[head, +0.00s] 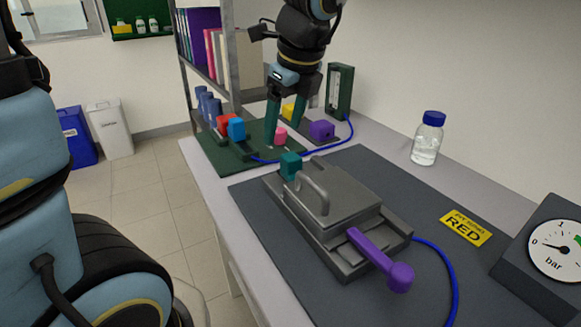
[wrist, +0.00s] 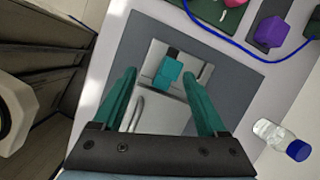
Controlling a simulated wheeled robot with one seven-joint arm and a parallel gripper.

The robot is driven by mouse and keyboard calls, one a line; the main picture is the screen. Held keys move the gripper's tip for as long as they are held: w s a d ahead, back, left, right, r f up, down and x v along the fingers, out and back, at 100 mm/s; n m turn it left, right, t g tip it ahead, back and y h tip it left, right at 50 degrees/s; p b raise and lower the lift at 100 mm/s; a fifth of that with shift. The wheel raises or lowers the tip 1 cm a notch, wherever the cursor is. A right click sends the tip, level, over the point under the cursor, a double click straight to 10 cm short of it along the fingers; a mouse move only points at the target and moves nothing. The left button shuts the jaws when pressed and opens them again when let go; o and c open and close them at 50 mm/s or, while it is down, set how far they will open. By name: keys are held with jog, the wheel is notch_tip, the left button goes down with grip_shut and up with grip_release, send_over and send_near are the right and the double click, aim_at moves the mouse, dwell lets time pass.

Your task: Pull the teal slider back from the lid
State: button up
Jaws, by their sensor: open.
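The teal slider (head: 290,165) is a small block at the far left end of the grey rig, beside the grey lid (head: 345,218) with its arched handle (head: 313,190). In the wrist view the slider (wrist: 168,73) shows at the lid's edge (wrist: 160,117), between my two finger outlines. My gripper (head: 284,134) has dark green fingers. It is open and empty, pointing down above the far end of the rig. The fingers appear apart from the slider, with its top in clear view. My gripper also shows in the wrist view (wrist: 159,75).
A bottle (head: 426,140) and a gauge (head: 550,255) stand to the right.

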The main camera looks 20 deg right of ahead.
aim_at(291, 156)
jog(key=f+m, duration=0.1)
jog(key=f, duration=0.2)
jog(key=w+d+f+m, duration=0.1)
jog(key=f, duration=0.2)
jog(key=w+d+f+m, duration=0.1)
jog(key=f, duration=0.2)
jog(key=shift+w+d+m+t, duration=0.1)
jog(key=shift+w+m+t, duration=0.1)
jog(key=shift+m+t, duration=0.15)
grip_shut()
dwell(0.5)
